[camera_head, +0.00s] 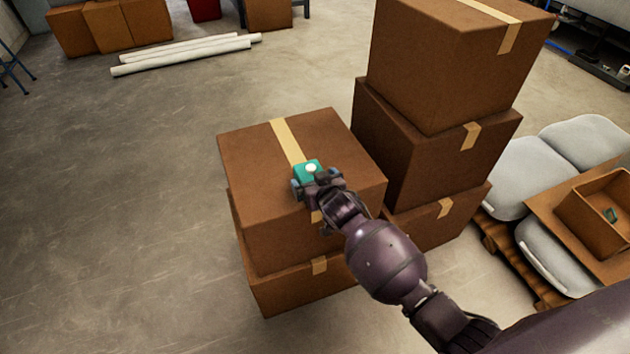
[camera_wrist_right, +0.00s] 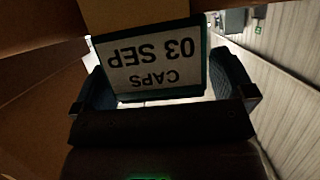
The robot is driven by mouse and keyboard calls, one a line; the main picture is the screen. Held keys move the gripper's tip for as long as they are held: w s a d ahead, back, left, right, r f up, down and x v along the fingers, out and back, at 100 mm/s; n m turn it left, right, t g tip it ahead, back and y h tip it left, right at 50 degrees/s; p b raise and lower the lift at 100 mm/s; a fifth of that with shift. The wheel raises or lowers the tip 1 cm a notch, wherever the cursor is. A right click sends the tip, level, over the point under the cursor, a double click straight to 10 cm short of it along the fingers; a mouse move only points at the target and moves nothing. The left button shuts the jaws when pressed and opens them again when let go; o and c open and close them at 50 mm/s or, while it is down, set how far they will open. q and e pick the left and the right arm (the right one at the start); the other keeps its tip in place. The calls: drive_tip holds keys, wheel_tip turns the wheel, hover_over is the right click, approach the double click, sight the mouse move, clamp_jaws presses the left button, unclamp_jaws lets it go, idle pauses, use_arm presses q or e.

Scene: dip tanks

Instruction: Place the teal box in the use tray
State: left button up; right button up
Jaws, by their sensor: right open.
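The teal box (camera_head: 305,169) sits on top of the front cardboard stack, beside its tape strip. In the right wrist view the teal box (camera_wrist_right: 155,58) shows a white label reading "CAPS 03 SEP", upside down. My right gripper (camera_head: 316,184) is open at the teal box. In the wrist view its fingers (camera_wrist_right: 168,88) stand on either side of the box, the right one close to its edge. A brown open-topped container (camera_head: 575,222) at the far right holds a small teal item (camera_head: 611,214); I cannot tell whether it is the use tray. My left gripper is out of view.
The teal box's support is a cardboard carton (camera_head: 245,160) on another carton. A taller carton stack (camera_head: 440,75) stands close behind to the right. Grey sacks (camera_head: 585,140) lie on a wooden pallet at the right. White tubes (camera_head: 185,55) lie at the back; the left floor is clear.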

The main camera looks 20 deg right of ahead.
drive_tip(key=shift+s+r, duration=0.2)
drive_tip(key=shift+r, duration=0.1)
drive_tip(key=p+v, duration=0.3)
drive_tip(key=v, duration=0.8)
drive_tip(key=shift+s, duration=0.25)
drive_tip(key=shift+s, duration=0.1)
